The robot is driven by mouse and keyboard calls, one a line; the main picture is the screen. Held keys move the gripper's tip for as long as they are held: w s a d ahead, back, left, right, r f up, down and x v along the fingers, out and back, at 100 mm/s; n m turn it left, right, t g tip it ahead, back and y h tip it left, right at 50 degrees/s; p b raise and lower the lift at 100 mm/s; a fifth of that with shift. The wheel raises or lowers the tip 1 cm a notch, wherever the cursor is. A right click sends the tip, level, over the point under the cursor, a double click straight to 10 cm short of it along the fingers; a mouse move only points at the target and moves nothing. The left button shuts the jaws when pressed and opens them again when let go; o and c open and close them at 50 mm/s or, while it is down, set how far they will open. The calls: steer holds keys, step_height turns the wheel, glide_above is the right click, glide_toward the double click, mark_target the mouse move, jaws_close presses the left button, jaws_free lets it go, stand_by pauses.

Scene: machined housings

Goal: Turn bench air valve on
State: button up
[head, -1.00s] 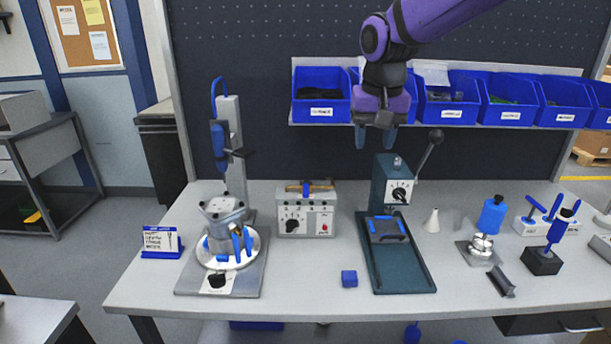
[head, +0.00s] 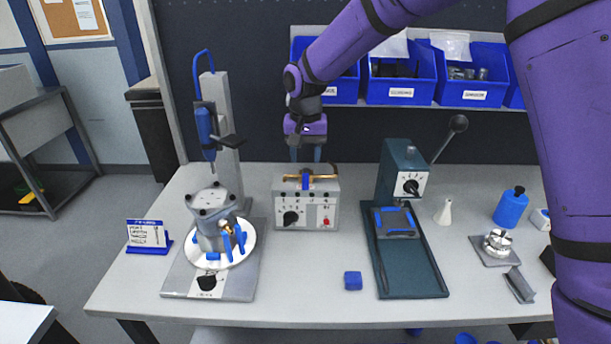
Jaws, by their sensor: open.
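A grey control box (head: 308,215) stands at the back of the bench, left of centre, with a black knob (head: 290,218) and a red button on its front. A brass pipe with a valve lies along its top. A blue lever (head: 305,181) shows at the middle of the pipe. My gripper (head: 305,155) points down just above the box, its two blue fingertips apart and empty. The fingertips appear above or slightly behind the pipe; the exact gap is hard to tell. They do not appear to touch the lever.
A blue screwdriver stand with a housing (head: 212,230) on a round plate is to the left. A dark green press (head: 405,255) with a lever stands to the right. A blue block (head: 353,281) lies in front. Blue bins (head: 400,90) hang behind. My arm hides the bench's right end.

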mark_target(306, 179)
step_height(306, 179, down, 7)
steer(key=shift+r, duration=0.15)
steer(key=shift+c, duration=0.4)
jaws_close()
